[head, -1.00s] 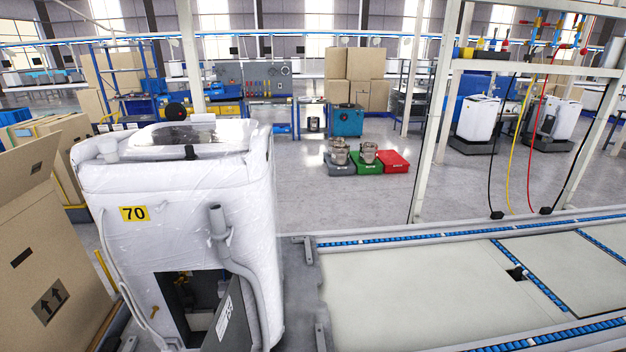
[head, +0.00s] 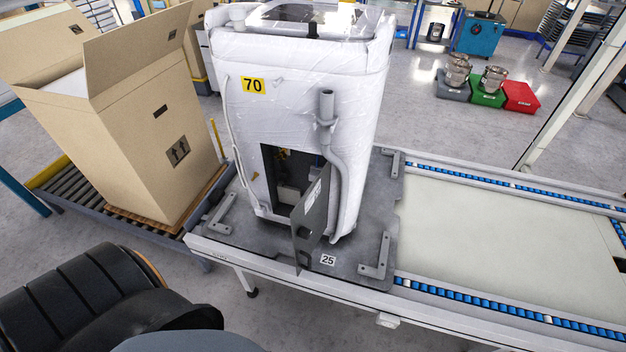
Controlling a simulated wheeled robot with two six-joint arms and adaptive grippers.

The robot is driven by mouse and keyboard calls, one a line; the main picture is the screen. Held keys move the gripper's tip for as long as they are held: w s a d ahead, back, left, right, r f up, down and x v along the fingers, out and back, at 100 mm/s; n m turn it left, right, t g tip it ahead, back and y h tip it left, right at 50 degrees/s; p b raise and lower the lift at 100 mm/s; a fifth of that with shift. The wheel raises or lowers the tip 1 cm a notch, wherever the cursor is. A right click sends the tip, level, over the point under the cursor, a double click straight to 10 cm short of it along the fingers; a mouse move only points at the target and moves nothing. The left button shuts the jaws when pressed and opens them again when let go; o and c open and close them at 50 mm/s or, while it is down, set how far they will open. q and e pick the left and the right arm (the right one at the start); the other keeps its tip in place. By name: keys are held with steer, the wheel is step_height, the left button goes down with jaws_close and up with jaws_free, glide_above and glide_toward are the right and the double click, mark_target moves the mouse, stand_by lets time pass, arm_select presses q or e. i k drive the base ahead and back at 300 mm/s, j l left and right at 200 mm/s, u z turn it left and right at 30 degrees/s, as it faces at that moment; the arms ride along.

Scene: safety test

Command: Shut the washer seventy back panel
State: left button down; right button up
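The white, film-wrapped washer (head: 290,110) stands upright on a grey plate (head: 370,215) marked 25, with a yellow label 70 (head: 253,86) on its upper left. Its grey back panel (head: 312,218) stands open at the lower right of a dark rectangular opening (head: 285,172), swung outward toward me. Some inner parts show in the opening. A grey hose (head: 341,180) runs down the washer's back just right of the opening. Neither gripper is in view; a dark part of my own body fills the bottom left.
A conveyor (head: 500,225) with blue rollers runs to the right, its near bed empty. A large open cardboard box (head: 140,140) stands on a roller track at the left.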

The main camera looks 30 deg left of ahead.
mark_target(311, 211)
steer(key=u, duration=1.25)
